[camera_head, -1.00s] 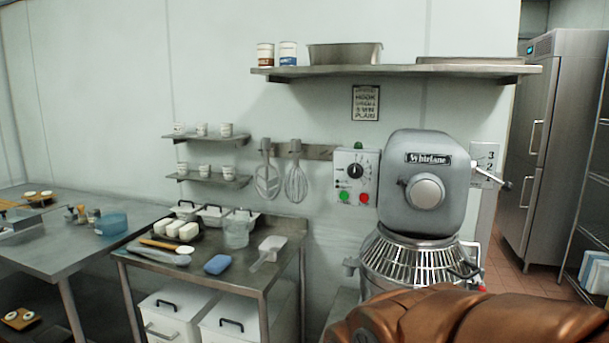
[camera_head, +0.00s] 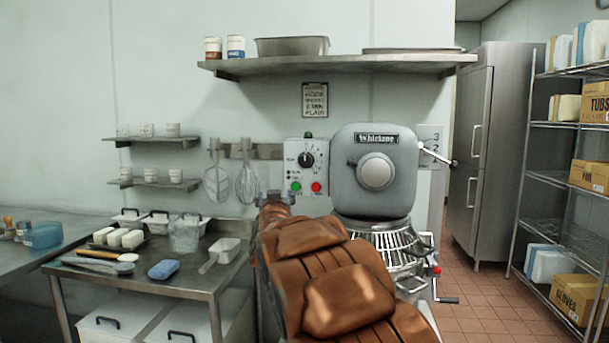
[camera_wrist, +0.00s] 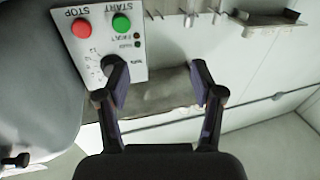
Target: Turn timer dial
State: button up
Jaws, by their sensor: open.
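The timer dial is a round black knob (camera_head: 306,160) on a white control panel (camera_head: 293,174) on the wall, above a green and a red button. In the wrist view the panel (camera_wrist: 85,30) appears upside down, and the dial (camera_wrist: 109,65) shows beside the left finger, partly covered by it. My gripper (camera_wrist: 158,80) is open and empty, its two fingers apart. The dial is not centred between the fingers. In the head view my gripper (camera_head: 272,197) is small and mostly hidden by my brown arm, just below and left of the panel.
The grey Whirlane mixer (camera_head: 372,180) stands close to the right of the panel. A shelf (camera_head: 340,66) with tins and pans is above. Whisks (camera_head: 246,184) hang to the left, over a steel table (camera_head: 215,280) holding a scoop and a blue sponge.

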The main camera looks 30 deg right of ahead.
aim_at(305, 160)
jog(key=shift+w+d+r+m+h, duration=0.65)
jog(key=shift+d+r+h, duration=0.45)
jog(key=shift+d, duration=0.8)
jog(key=shift+w+d+r+m+h, duration=0.65)
jog(key=shift+d+r+h, duration=0.45)
jog(key=shift+d, duration=0.8)
jog(key=shift+w+d+r+m+h, duration=0.5)
jog(key=shift+w+d+r+h, duration=0.45)
jog(key=shift+d, duration=0.95)
jog(key=shift+w+d+r, duration=0.25)
jog(key=shift+d+r, duration=0.05)
jog(key=shift+r, duration=0.3)
jog(key=shift+w+d, duration=0.25)
jog(key=c, duration=1.1)
